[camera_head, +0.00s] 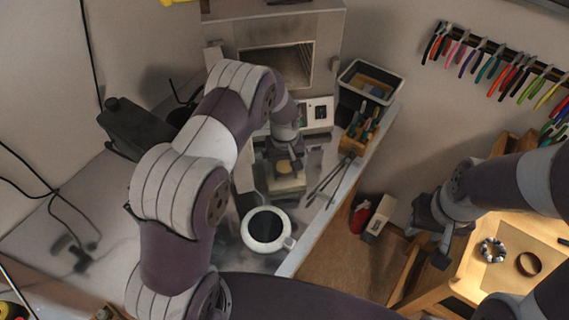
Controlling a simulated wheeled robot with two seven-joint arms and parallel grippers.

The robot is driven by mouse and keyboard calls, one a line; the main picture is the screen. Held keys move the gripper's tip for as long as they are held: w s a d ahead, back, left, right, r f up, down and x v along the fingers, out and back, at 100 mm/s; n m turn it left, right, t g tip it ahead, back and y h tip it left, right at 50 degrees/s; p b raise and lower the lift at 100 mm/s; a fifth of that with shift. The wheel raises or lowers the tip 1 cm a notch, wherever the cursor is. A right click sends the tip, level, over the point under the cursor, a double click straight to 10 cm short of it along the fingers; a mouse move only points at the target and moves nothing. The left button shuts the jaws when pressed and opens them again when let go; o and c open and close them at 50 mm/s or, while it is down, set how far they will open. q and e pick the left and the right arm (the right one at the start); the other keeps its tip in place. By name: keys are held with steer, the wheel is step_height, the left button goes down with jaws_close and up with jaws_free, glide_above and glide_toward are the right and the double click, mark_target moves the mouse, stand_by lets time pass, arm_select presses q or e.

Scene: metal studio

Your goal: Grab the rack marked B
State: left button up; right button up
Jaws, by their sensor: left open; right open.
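No letter B is legible anywhere in the head view, so I cannot tell which thing is the marked rack. A pale block (287,185) with a small tan top lies on the bench under my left gripper (284,166). My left gripper is open and points down over this block; I cannot tell whether its fingers touch it. A wall rack (489,48) of coloured pliers hangs at the upper right. A small wooden holder (350,146) with tools stands near the bench edge. My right gripper (429,245) is open and empty beside the wooden workbench (480,262).
A kiln (328,38) with an open chamber stands behind my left arm. A grey bin (369,83) is to its right. A white round pot (267,230) and long tongs (331,179) lie near the bench edge. A red bottle (360,217) stands below.

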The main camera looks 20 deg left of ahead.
arm_select(q)
steer(key=shift+c, duration=0.9)
steer(key=c, duration=0.9)
steer(key=shift+c, duration=0.3)
steer(key=shift+r, duration=0.15)
